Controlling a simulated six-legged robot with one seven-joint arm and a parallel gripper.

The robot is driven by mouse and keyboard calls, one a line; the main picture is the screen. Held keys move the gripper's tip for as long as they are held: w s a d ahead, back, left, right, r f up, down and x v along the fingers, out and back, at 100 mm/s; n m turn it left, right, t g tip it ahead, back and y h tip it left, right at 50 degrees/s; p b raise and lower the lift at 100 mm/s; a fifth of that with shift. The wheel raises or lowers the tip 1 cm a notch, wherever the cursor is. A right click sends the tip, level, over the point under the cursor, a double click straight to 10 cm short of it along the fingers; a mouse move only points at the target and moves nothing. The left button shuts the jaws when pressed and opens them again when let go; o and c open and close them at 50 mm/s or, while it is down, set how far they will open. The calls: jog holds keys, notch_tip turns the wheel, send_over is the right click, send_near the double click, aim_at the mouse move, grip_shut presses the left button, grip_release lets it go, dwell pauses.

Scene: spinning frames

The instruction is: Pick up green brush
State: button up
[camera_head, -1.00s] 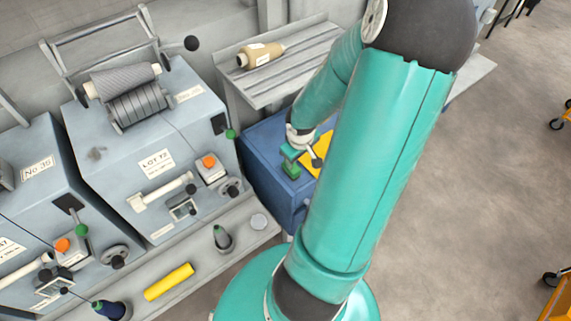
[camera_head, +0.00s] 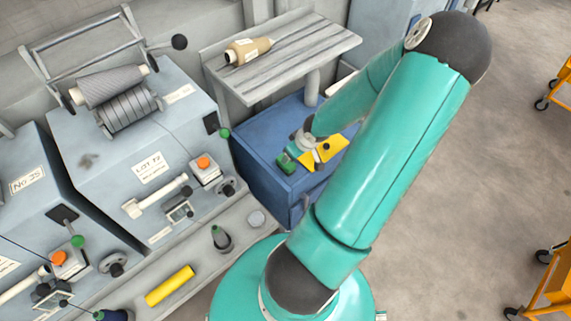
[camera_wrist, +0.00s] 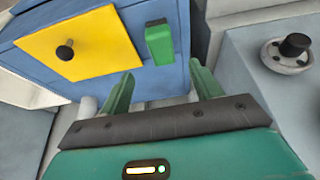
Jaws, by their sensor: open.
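The green brush (camera_wrist: 160,44) is a small green block with a dark upper end in the wrist view. It lies on the blue cabinet top (camera_wrist: 157,82), right of a yellow square plate (camera_wrist: 75,42) with a black knob. My gripper (camera_wrist: 161,70) is open, with two green fingers apart and nothing between them. The brush is just beyond the fingertips, roughly in line with the gap. In the head view a green piece (camera_head: 286,161) shows at the left of the yellow plate (camera_head: 335,147), beside my wrist; I cannot tell brush from finger there.
A grey slatted shelf (camera_head: 300,57) with a tan spool (camera_head: 248,51) stands above and behind the blue cabinet (camera_head: 262,160). A grey machine (camera_head: 130,150) with levers is on the left. A ledge holds a yellow roll (camera_head: 170,286) and a dark cone (camera_head: 221,239).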

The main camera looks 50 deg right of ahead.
aim_at(290, 164)
jog(key=shift+x, duration=5.4)
jog(key=shift+a, duration=0.15)
jog(key=c, duration=1.1)
